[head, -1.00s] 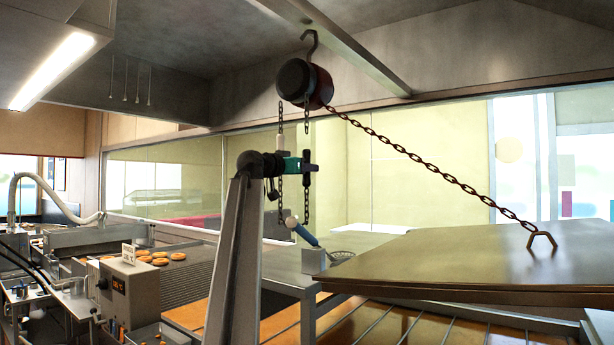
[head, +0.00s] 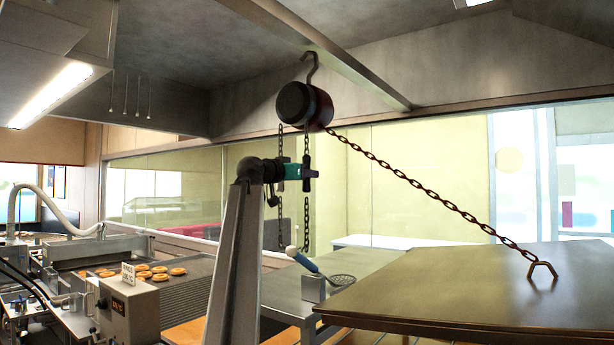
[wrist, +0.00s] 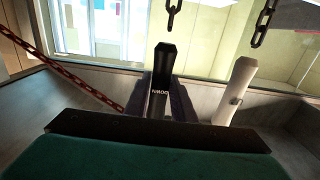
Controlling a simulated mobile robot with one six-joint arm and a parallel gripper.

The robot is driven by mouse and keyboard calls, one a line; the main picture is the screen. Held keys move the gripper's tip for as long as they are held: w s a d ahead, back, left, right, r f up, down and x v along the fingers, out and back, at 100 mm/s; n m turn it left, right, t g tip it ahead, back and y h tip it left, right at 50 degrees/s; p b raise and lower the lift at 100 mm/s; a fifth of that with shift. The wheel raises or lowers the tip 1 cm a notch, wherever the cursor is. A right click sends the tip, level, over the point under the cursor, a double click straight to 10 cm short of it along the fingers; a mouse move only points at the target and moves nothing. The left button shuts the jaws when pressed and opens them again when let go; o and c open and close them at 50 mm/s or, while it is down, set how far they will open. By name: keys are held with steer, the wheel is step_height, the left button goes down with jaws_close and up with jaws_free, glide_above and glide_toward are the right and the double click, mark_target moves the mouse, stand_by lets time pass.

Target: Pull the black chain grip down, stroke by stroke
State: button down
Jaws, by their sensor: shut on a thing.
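The black chain grip (wrist: 161,82) stands upright between the two dark fingers of my gripper (wrist: 160,108) in the wrist view, with lettering on its face. My gripper (head: 306,173) is shut on it below the hoist in the head view. The white grip (wrist: 237,90) hangs to the right of it in the wrist view, apart from my fingers. The hoist drum (head: 305,104) hangs from a hook on the ceiling beam. Its load chain (head: 430,194) slopes down right to a bracket (head: 542,268) on the large metal lid (head: 450,285).
A counter (head: 285,290) behind my arm carries a small block with a blue-handled skimmer (head: 305,262). A fryer with several doughnuts (head: 145,272) and a control box (head: 128,302) stand at left. Loose chain hangs below my gripper.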

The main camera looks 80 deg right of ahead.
mark_target(305, 190)
steer(key=shift+s, duration=0.1)
step_height(305, 190, down, 17)
steer(key=b, duration=0.9)
steer(key=shift+f+b, duration=0.15)
steer(key=shift+b, duration=0.15)
stand_by(0.9)
step_height(305, 190, up, 12)
steer(key=p, duration=0.4)
step_height(305, 190, up, 5)
steer(key=p, duration=0.5)
steer(key=shift+r+p, duration=0.2)
steer(key=shift+p, duration=0.15)
steer(key=shift+f, duration=0.1)
